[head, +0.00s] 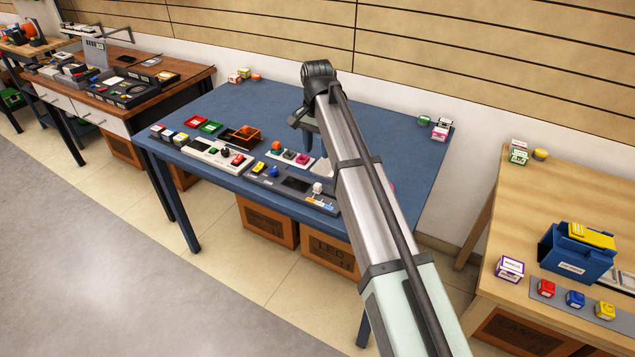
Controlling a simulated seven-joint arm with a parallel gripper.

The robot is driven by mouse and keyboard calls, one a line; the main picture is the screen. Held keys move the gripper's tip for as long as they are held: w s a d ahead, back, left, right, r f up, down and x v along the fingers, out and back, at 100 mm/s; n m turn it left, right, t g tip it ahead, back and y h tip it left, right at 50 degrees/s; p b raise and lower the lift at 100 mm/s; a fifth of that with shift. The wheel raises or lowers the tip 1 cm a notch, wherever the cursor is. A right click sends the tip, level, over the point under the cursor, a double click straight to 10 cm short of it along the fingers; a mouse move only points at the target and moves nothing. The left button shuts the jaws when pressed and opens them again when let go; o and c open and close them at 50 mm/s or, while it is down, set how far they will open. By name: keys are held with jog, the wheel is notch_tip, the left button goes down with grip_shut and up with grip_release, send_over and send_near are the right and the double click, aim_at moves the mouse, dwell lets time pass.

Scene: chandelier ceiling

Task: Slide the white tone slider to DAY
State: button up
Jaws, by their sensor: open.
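A small white slider knob (317,187) stands near the right end of a dark grey control panel (262,180) at the front edge of the blue table. A small strip with blue and orange parts (319,202) lies just in front of the knob; its lettering is too small to read, so I cannot tell which mark the knob is at. My gripper (298,120) is open over the middle of the blue table, behind and above the panel, apart from the knob. My arm hides part of the table to the right of the knob.
Left of the panel is a white panel (206,152) with several knobs.

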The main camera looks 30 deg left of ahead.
aim_at(318, 184)
notch_tip(318, 184, down, 13)
jog(key=shift+f, duration=0.15)
dwell(0.4)
jog(key=shift+c, duration=0.3)
grip_shut()
dwell(0.3)
